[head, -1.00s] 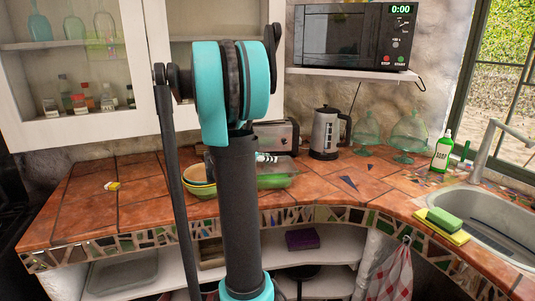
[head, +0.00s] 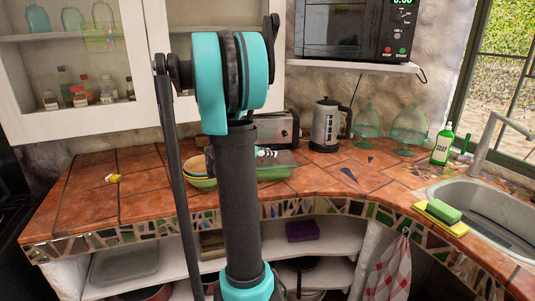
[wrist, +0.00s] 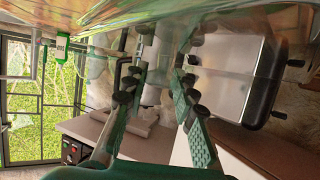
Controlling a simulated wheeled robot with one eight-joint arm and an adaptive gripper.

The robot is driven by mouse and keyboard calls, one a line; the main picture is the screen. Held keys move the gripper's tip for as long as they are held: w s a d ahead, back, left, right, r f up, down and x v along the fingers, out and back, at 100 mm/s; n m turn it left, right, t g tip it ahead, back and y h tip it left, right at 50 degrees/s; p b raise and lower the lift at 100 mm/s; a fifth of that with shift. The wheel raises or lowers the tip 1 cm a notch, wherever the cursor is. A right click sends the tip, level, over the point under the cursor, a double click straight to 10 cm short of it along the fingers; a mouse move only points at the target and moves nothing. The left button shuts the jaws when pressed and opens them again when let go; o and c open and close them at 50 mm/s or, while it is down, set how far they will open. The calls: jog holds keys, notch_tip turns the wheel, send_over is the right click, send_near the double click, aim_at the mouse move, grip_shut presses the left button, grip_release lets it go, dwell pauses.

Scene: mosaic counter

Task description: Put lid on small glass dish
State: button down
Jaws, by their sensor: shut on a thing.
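A green glass dish (head: 275,174) stands on the tiled counter beside the stacked bowls, partly hidden by my arm. A clear, greyish flat piece that looks like the lid (head: 285,158) shows just above it; I cannot tell whether the two touch. My gripper (head: 265,152) is mostly hidden behind my arm in the head view, with its tip at the lid. In the wrist view, my gripper's (wrist: 166,45) teal fingers are shut on the lid (wrist: 130,12), whose clear glass fills the top of the picture.
Stacked bowls (head: 198,172) stand left of the dish. Behind it are a toaster (head: 276,128) and a kettle (head: 325,125). Glass domes (head: 410,128) and a soap bottle (head: 443,146) stand right. The left counter is mostly clear except for a small yellow item (head: 112,178).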

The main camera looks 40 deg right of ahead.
jog(key=shift+f, duration=0.5)
dwell(1.0)
jog(key=c, duration=1.1)
grip_release()
jog(key=shift+c, duration=0.2)
jog(key=shift+o, duration=0.4)
jog(key=o, duration=0.4)
jog(key=shift+r, duration=0.1)
jog(key=shift+r, duration=3.4)
jog(key=shift+s, duration=0.1)
